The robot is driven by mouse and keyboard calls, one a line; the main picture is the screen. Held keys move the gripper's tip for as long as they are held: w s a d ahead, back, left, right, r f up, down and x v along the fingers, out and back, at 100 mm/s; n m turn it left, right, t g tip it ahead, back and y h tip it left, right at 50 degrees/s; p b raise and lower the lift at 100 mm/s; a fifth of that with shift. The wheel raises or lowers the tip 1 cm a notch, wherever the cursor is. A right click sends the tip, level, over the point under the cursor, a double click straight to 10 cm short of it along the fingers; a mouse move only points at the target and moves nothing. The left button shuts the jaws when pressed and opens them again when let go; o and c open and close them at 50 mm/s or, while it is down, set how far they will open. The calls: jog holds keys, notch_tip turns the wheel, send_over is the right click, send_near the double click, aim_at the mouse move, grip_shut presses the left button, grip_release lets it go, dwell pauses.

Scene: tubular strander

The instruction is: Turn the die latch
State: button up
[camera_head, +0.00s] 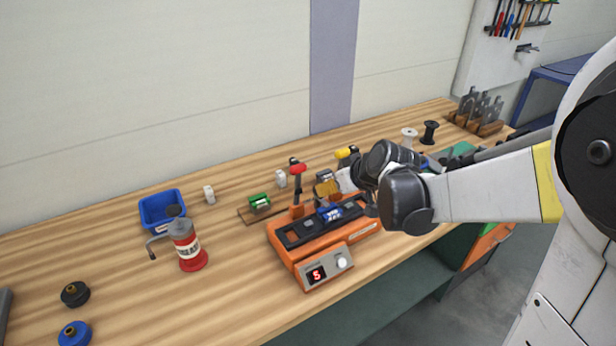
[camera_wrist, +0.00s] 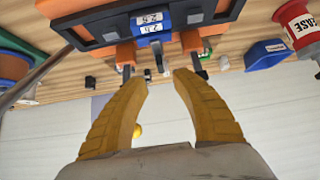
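In the head view my gripper (camera_head: 327,188) is behind the block, partly hidden.
A red-handled lever (camera_head: 298,175) rises at the machine's back left. A control box (camera_head: 325,266) shows a red 5. A red grease can (camera_head: 188,247), a blue bin (camera_head: 161,210) and a green block (camera_head: 259,202) stand to the left.

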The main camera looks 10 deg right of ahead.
jog(key=b+x, duration=0.2)
jog(key=x, duration=0.5)
jog(key=shift+w+a+f, duration=0.15)
jog(key=shift+w+f, duration=0.05)
jog(key=shift+f, duration=0.05)
grip_shut()
